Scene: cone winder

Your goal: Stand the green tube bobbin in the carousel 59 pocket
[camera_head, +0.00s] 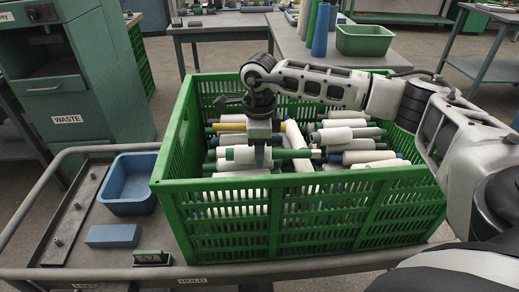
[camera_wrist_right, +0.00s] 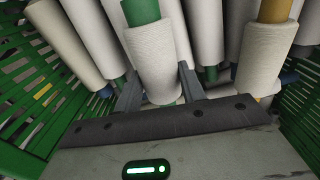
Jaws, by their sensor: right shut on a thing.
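My right gripper (camera_head: 260,155) reaches down into the green crate. It is shut on a green tube bobbin (camera_head: 240,155), a white yarn package on a green tube, among the other bobbins. In the right wrist view the fingers (camera_wrist_right: 160,90) sit on either side of this bobbin (camera_wrist_right: 155,62), with its green tube end at the top. I cannot tell whether it is clear of the bobbins below. My left gripper is not in view. I see no carousel 59 pocket in these views.
The green crate (camera_head: 330,228) holds many white bobbins with tubes of several colours, closely packed. Left of it on the cart are a blue tray (camera_head: 129,207) and a blue block (camera_head: 113,236). A waste cabinet (camera_head: 62,95) stands at left; tables stand behind.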

